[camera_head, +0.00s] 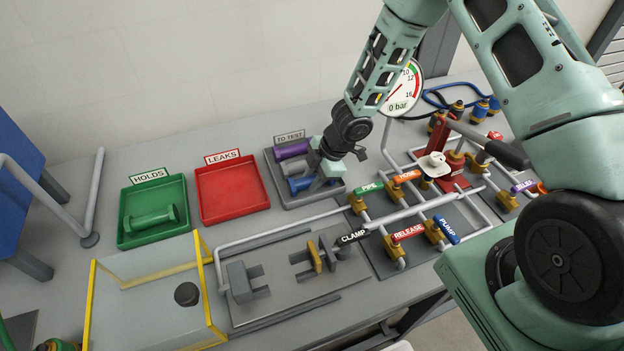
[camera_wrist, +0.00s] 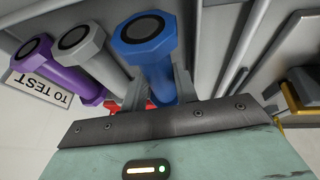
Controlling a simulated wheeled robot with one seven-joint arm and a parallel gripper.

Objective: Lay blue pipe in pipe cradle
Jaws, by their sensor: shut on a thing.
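The blue pipe (camera_head: 299,185) lies in the grey TO TEST tray (camera_head: 285,204) at the back middle, partly hidden by my gripper. In the wrist view the blue pipe (camera_wrist: 155,62) shows its flanged end. My gripper (camera_head: 318,178) is at the tray, with its fingers (camera_wrist: 160,90) on either side of the blue pipe and shut on it. I cannot tell whether the pipe touches the tray floor. What looks like the pipe cradle, grey blocks (camera_head: 243,283) on a plate by the CLAMP label (camera_head: 353,237), stands in front and holds no pipe.
A purple pipe (camera_head: 291,151) and a grey pipe (camera_wrist: 85,45) lie beside the blue one. The green HOLDS tray (camera_head: 130,236) holds a green pipe (camera_head: 154,218). The red LEAKS tray (camera_head: 232,190) is empty. A yellow-edged clear guard (camera_head: 150,285) and valve manifold (camera_head: 400,220) flank the plate.

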